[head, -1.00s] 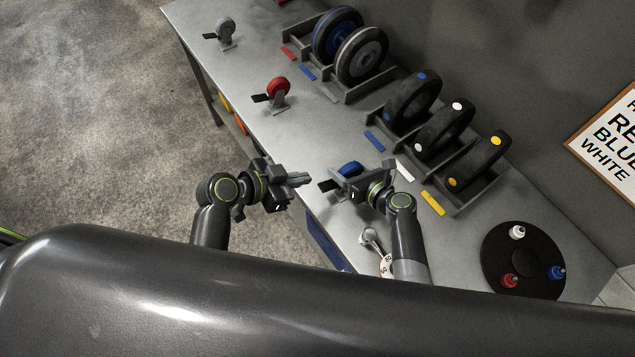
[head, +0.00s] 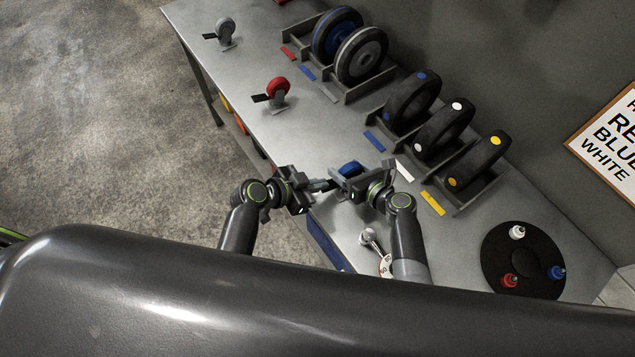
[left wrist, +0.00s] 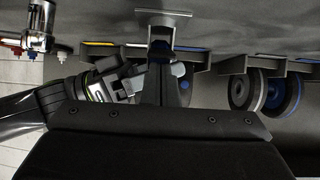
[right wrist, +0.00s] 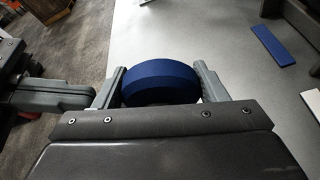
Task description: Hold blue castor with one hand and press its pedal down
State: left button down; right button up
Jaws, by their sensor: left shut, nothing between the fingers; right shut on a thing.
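The blue castor (head: 351,168) stands on the bench near its front edge, and its blue wheel (right wrist: 158,82) fills the gap between the fingers in the right wrist view. My right gripper (head: 340,180) is shut on the castor from the right. My left gripper (head: 328,184) is shut and empty, with its fingertips at the castor's pedal side. The dark pedal is mostly hidden by the grippers in the head view. In the left wrist view the castor's blue wheel (left wrist: 186,84) shows partly behind dark parts; I cannot tell whether the left fingertips touch the pedal.
A red castor (head: 278,88) and a grey castor (head: 225,30) stand farther along the bench (head: 330,125). Large wheels sit in racks (head: 378,90) at the back. A black round tray (head: 523,284) with small bottles is at right. A sign (head: 612,145) hangs on the wall.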

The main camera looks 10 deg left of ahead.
pick_arm(q)
jog(key=shift+s+a+f, duration=0.25)
jog(key=shift+f, duration=0.2)
dwell(0.4)
jog(key=shift+s+a+f, duration=0.1)
jog(key=shift+a+f, duration=0.05)
jog(key=shift+f, duration=0.25)
jog(key=shift+s+a+f, duration=0.1)
jog(key=shift+f, duration=0.3)
jog(key=shift+r, duration=0.15)
jog(key=shift+r, duration=0.65)
jog(key=shift+r, duration=0.1)
jog(key=shift+a+r, duration=0.1)
jog(key=shift+r, duration=0.45)
jog(key=s+a+r, duration=0.3)
jog(key=s+a, duration=0.4)
jog(key=a, duration=0.1)
